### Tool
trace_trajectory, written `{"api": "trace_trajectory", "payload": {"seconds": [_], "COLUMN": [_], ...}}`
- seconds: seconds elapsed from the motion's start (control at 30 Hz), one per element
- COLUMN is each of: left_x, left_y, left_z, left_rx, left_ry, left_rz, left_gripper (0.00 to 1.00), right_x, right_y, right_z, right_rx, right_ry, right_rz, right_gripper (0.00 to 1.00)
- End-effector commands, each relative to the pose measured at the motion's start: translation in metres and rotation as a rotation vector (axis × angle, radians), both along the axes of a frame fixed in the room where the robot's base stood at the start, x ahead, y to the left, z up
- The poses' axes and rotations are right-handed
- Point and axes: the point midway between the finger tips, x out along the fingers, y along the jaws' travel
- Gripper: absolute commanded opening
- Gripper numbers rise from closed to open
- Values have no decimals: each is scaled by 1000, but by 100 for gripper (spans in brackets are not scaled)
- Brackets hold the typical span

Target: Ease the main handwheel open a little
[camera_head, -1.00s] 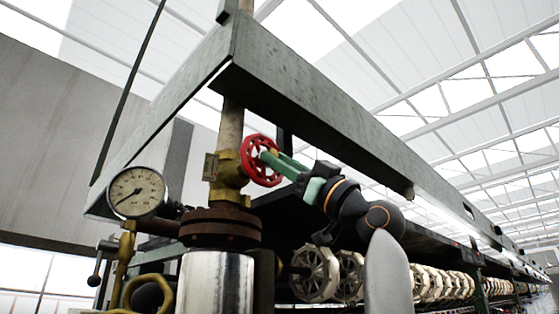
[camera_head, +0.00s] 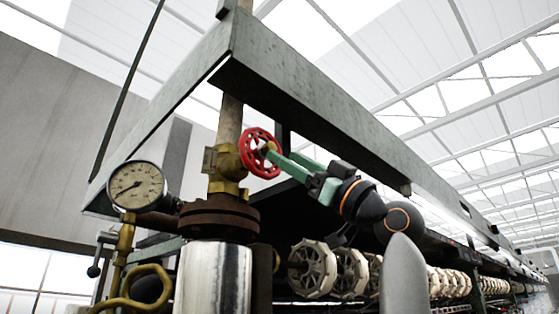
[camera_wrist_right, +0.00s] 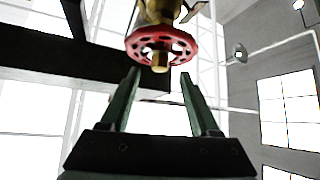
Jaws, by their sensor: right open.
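The main handwheel (camera_head: 246,143) is a red spoked wheel on a brass valve (camera_head: 227,163) on the vertical pipe, left of centre in the head view. In the right wrist view the handwheel (camera_wrist_right: 139,45) is ahead, with a brass hub nut (camera_wrist_right: 160,63) at its middle. My right gripper (camera_head: 268,153) reaches in from the right, its green fingers pointing at the wheel face. In the right wrist view my right gripper (camera_wrist_right: 160,73) is open, its fingertips either side of the hub, below the rim. Contact cannot be told. My left gripper is not in view.
A pressure gauge (camera_head: 136,186) stands left of the valve. A rusty flange (camera_head: 219,217) and a shiny cylinder (camera_head: 215,277) are below it. A grey-green beam (camera_head: 310,105) runs above the wheel and arm. Pale reels (camera_head: 313,269) line the machine at the lower right.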

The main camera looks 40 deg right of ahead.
Motion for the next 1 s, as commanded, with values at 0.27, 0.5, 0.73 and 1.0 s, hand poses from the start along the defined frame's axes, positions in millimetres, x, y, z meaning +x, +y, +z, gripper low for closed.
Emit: {"api": "trace_trajectory", "payload": {"seconds": [0.27,0.5,0.73,1.0], "left_x": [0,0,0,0], "left_y": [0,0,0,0], "left_z": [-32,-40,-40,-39], "left_rx": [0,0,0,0], "left_ry": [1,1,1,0], "left_rz": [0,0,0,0], "left_gripper": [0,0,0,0], "right_x": [-41,-59,-61,-51], "right_y": [-19,-27,-27,-24], "right_z": [-45,-59,-59,-66], "right_rx": [-1,0,-1,-5], "right_ry": [-1,0,1,20], "right_rz": [-3,-2,0,-3], "right_gripper": [62,62,62,62]}}
